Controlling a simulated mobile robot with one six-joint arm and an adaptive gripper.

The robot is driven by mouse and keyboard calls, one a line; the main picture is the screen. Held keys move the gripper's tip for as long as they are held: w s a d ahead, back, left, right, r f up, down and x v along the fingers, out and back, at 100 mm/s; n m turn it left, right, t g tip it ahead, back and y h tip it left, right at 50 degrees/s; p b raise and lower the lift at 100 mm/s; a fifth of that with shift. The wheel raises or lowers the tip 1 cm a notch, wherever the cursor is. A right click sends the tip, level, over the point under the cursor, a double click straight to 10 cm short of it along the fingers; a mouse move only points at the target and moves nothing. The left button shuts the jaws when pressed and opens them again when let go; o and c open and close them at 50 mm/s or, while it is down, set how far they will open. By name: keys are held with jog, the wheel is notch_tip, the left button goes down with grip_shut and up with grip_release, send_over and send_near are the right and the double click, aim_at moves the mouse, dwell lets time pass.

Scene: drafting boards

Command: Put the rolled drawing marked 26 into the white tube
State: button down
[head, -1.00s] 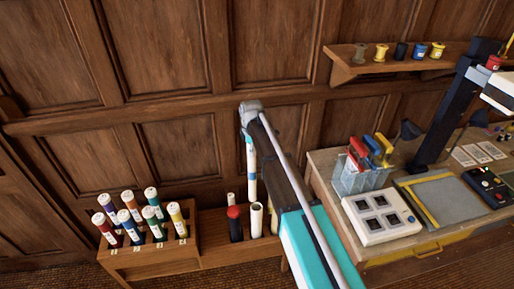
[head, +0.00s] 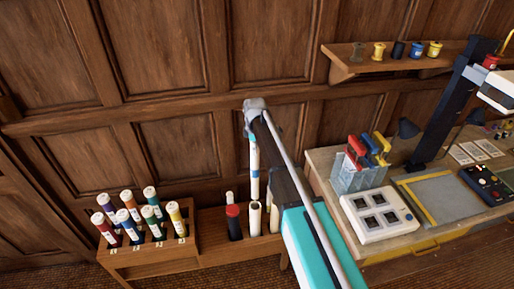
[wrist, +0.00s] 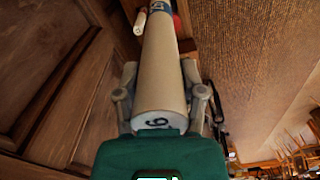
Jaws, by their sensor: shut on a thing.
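My gripper (wrist: 162,95) is shut on a rolled drawing (wrist: 163,62), a pale roll with a blue band near its far end. The end face near my gripper bears a partly visible dark figure that looks like a 6 or 9. In the head view the roll (head: 255,180) hangs nearly upright below my wrist, and my arm hides its upper part. The white tube (head: 255,221) stands open in a wooden rack directly below it. The roll's lower end is at the tube's mouth; I cannot tell whether it is inside.
Another pale tube (head: 274,217) is at right, partly behind my arm. A wooden stand (head: 150,262) at left holds several capped rolls. The panelled wall is close behind.

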aim_at(255, 182)
jog(key=shift+f, duration=0.15)
jog(key=shift+f+b, duration=10.3)
jog(key=shift+b, duration=0.2)
jog(key=shift+c, duration=0.6)
grip_release()
jog(key=shift+s, duration=0.15)
